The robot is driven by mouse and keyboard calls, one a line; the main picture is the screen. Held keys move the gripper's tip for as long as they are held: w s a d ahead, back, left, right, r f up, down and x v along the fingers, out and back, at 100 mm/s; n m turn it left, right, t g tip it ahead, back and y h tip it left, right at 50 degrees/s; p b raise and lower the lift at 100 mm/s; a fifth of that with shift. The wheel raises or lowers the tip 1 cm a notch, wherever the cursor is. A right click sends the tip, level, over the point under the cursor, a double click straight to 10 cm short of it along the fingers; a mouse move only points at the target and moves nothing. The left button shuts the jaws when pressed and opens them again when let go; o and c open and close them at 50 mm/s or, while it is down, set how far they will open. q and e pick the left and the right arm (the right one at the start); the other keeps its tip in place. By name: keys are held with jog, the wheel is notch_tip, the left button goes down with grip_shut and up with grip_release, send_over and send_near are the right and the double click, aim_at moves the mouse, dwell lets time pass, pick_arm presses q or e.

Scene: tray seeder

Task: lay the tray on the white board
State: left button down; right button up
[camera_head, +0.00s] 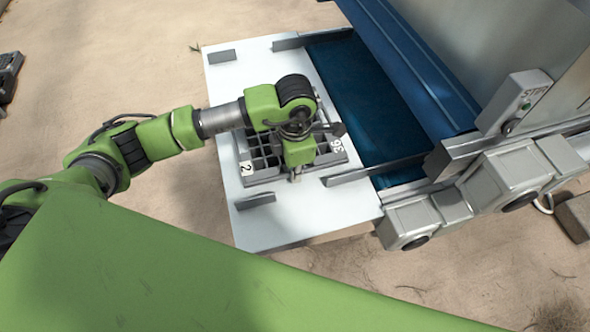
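The grey tray (262,177) with square cells is over the middle of the white board (232,103). It carries labels reading "2" and "36". It looks flat and level with the board; whether it touches the board all round I cannot tell. My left gripper (296,176) points down at the tray's near right part. The arm and wrist cover much of the tray. The fingertips are mostly hidden, so I cannot see whether they are shut on the tray's edge. My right gripper is not in view.
Small grey guides (256,201) stand on the board around the tray. To the right is a blue belt bed (362,105) beside a machine with a blue panel, grey motor boxes (510,178) and a stop box (515,103). Sandy ground surrounds the board.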

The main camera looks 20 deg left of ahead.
pick_arm(q)
jog(key=shift+f, duration=0.2)
jog(key=c, duration=2.3)
grip_release()
jog(key=shift+r, duration=0.1)
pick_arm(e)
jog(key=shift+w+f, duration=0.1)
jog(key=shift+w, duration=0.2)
pick_arm(q)
jog(key=shift+r, duration=0.2)
jog(key=shift+w+r, duration=0.1)
jog(key=shift+r, duration=0.2)
notch_tip(320, 180, up, 11)
jog(key=b, duration=0.2)
jog(key=shift+r+b, duration=0.15)
jog(key=shift+b, duration=0.15)
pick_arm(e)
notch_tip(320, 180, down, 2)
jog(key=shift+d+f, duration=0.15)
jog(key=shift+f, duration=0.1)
